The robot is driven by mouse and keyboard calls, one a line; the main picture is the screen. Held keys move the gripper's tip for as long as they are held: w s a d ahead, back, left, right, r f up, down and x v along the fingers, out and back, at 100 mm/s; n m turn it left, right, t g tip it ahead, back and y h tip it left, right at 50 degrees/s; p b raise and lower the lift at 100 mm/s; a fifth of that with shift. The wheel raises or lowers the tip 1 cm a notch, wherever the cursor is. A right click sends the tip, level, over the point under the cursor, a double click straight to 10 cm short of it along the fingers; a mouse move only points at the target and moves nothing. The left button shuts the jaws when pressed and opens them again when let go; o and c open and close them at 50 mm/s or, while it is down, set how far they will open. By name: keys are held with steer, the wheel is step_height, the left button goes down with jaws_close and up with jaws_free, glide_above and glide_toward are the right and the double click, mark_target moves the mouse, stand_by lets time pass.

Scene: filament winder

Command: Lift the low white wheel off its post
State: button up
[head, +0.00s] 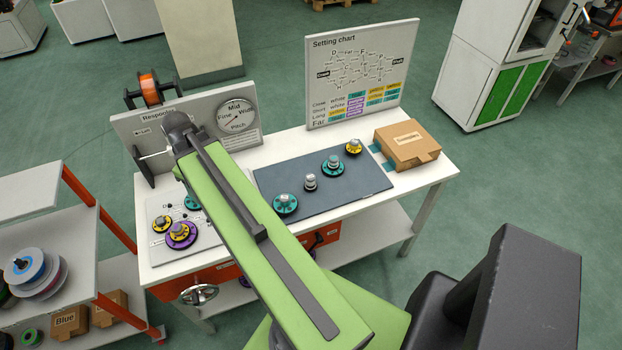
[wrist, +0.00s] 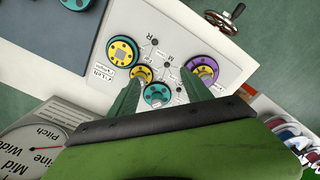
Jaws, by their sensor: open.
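My gripper (wrist: 160,86) is open in the wrist view, above the pegboard (head: 158,256). A small teal wheel (wrist: 157,95) shows between its fingers, with a pale post at its centre. I cannot tell whether anything touches it. A small yellow wheel (wrist: 140,73) is close to the left finger. A purple wheel with a yellow one on top (wrist: 202,69) is to the right, and a large teal and yellow wheel (wrist: 122,52) is up left. I cannot make out a white wheel on a post here. My arm covers part of the board in the head view.
A dark mat (head: 270,180) holds teal wheels (head: 286,204), a small pale grey piece (head: 310,184) and a yellow wheel (head: 353,147). A cardboard box (head: 408,146) sits at the table's right end. A dial panel (head: 222,135) and a setting chart (head: 361,76) stand behind.

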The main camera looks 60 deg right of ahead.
steer(key=s+d+r+n+p, duration=0.1)
steer(key=s+d, duration=0.3)
steer(key=d, duration=0.4)
steer(key=s+d+r, duration=0.1)
steer(key=s+d, duration=0.3)
steer(key=d, duration=0.4)
steer(key=r+n+p, duration=0.1)
steer(key=n, duration=0.1)
glide_above(311, 176)
steer(key=f+b, duration=1.2)
steer(key=shift+s+a, duration=0.2)
steer(key=shift+a, duration=0.15)
steer(key=f+b, duration=0.5)
steer(key=shift+w+d+f, duration=0.15)
steer(key=shift+d+f, duration=0.1)
steer(key=shift+r, duration=0.15)
jaws_close()
